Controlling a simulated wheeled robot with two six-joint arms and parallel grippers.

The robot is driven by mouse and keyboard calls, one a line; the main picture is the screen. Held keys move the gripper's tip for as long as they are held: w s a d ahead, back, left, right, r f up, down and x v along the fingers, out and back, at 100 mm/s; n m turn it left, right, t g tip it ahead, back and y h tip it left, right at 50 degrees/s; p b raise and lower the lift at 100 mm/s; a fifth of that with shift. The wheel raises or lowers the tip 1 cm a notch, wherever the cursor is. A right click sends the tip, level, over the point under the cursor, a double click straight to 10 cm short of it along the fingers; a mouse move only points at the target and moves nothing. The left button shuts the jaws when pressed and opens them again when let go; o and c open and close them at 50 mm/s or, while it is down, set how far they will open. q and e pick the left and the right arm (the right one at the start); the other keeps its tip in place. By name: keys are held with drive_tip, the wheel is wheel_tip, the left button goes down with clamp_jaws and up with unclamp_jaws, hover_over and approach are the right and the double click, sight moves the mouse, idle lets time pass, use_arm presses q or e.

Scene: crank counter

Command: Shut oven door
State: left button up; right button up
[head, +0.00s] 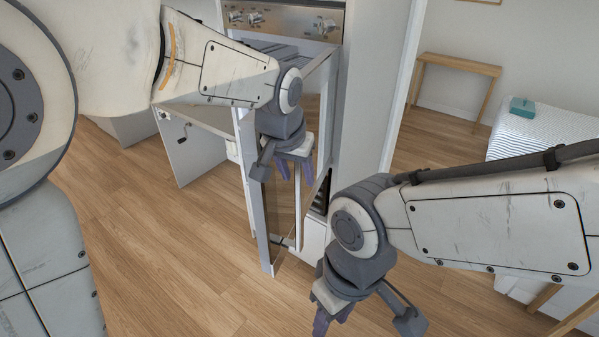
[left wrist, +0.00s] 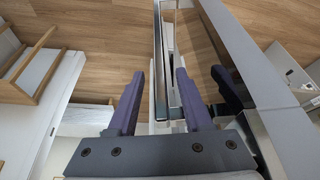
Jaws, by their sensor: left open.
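The oven (head: 282,20) has a steel front with knobs along its top, at the top middle of the head view. Its door (head: 263,235) stands open, a tall upright panel with a pale metal frame and dark glass reaching out from the oven. My left gripper (head: 296,175) points down over the door, open, and hides part of it. In the left wrist view a narrow metal edge of the door (left wrist: 159,65) shows between the parted fingers (left wrist: 158,100); I cannot tell whether they touch it. My right gripper (head: 333,322) points down right of the door, fingers apart, tips near the frame's bottom edge.
A white cabinet panel with a small dark crank (head: 183,134) stands left of the oven. A wooden side table (head: 458,66) and a bed with a striped cover (head: 540,133) are at the right. The wood floor (head: 170,235) left of the door is clear.

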sight(300, 182)
use_arm(q)
drive_tip(key=shift+p+x, duration=0.3)
drive_tip(key=shift+x, duration=1.55)
clamp_jaws()
